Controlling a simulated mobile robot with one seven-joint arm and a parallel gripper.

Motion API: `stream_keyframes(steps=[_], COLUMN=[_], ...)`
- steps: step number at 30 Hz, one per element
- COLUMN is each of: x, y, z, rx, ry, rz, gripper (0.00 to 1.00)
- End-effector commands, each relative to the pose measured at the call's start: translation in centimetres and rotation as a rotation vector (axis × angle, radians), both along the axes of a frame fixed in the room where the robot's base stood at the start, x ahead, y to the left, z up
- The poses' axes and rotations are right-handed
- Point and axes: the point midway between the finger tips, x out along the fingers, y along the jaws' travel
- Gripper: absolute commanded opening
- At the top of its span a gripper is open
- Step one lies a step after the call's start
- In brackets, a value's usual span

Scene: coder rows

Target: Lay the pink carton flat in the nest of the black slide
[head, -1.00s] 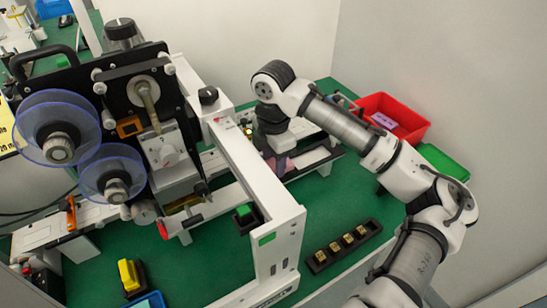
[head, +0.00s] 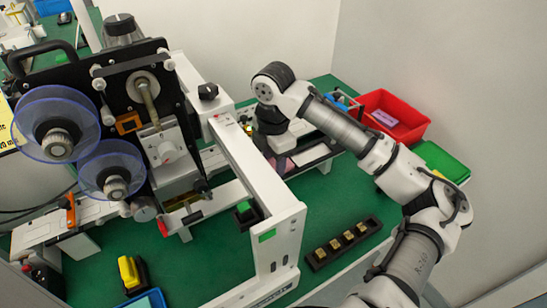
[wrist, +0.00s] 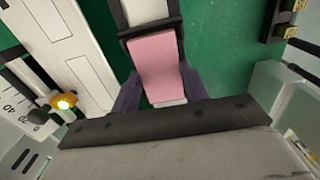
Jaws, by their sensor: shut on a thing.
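The pink carton (wrist: 158,65) is between the two dark fingers of my gripper (wrist: 158,92) in the wrist view, and the gripper is shut on it. Its far end meets the black end of the slide (wrist: 152,29), whose pale inner surface continues beyond. I cannot tell whether the carton rests in the nest or is held just above it. My arm hides most of the fingers there.
A white machine frame (head: 265,195) stands close to the left of my gripper. A red bin (head: 405,128) holding a lilac item and a green tray (head: 442,160) lie to the right. A black rack with several brass pieces (head: 320,258) lies in front. Green table is clear between them.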

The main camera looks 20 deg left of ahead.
Motion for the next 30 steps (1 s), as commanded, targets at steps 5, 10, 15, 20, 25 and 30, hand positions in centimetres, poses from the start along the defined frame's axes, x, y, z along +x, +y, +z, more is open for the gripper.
stream_keyframes(steps=[5, 10, 15, 20, 25, 30], x=[0.0, 0.0, 0.0, 0.0, 0.0, 0.1], y=[0.0, 0.0, 0.0, 0.0, 0.0, 0.1], z=[0.0, 0.0, 0.0, 0.0, 0.9, 4.0], rx=[0.0, 0.0, 0.0, 0.0, 0.001, 0.001], ry=[0.0, 0.0, 0.0, 0.0, -0.001, -0.003], rz=[0.0, 0.001, 0.0, 0.0, 0.001, 0.001], gripper=[0.34, 0.58, 0.7, 0.7, 0.7, 0.7])
